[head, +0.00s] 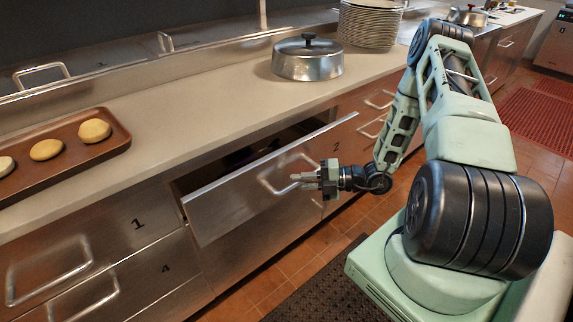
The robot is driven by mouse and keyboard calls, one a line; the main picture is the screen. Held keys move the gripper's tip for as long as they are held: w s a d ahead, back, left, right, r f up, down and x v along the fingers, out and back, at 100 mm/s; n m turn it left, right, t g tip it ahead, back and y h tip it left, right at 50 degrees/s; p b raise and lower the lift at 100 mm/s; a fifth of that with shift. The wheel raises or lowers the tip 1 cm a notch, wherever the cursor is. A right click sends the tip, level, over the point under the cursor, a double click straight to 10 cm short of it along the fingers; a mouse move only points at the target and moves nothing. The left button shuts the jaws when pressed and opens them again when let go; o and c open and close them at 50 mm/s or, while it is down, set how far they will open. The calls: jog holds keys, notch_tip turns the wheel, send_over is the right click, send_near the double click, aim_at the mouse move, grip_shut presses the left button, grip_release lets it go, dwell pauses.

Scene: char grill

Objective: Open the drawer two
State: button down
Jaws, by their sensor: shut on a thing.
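Drawer two (235,199) is a steel drawer front under the counter, marked "2" near its right end. It stands out from the cabinet, with a dark gap and part of the inside showing behind its top edge. Its bar handle (270,187) is on the front. My gripper (298,179) is at the right part of this handle, shut on it. The fingers partly hide the handle there.
Drawer one (70,250) and drawer four (165,275) are shut at left. A tray (118,128) of buns, a lidded steel pan (308,66) and stacked plates (368,25) stand on the counter. Tiled floor (290,262) and a dark mat (325,292) lie in front.

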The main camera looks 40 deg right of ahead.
jog(key=s+d+p, duration=0.1)
jog(key=s+p, duration=0.1)
jog(key=s, duration=2.7)
jog(key=shift+s, duration=0.35)
jog(key=shift+d, duration=0.1)
jog(key=c, duration=1.4)
grip_release()
jog(key=shift+o, duration=0.2)
jog(key=b+v, duration=0.2)
jog(key=v, duration=1.5)
jog(key=shift+s, duration=0.2)
jog(key=shift+d, duration=0.1)
